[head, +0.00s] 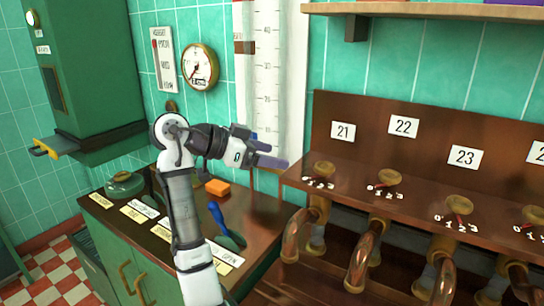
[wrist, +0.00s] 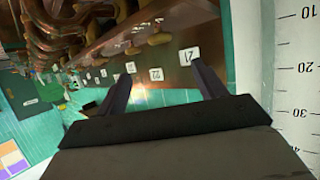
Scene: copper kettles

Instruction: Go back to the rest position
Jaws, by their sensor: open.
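My gripper (head: 270,155) is raised above the brown counter (head: 262,222), in front of the white measuring scale on the tiled wall. Its fingers point to the right in the head view. In the wrist view the two dark fingers (wrist: 163,88) are spread apart with nothing between them. The gripper is open, empty and appears clear of the counter and the wooden panel (head: 335,108) to its right.
Copper pipes (head: 362,262) and numbered dials (head: 390,178) fill the right. A shelf (head: 430,10) hangs above.

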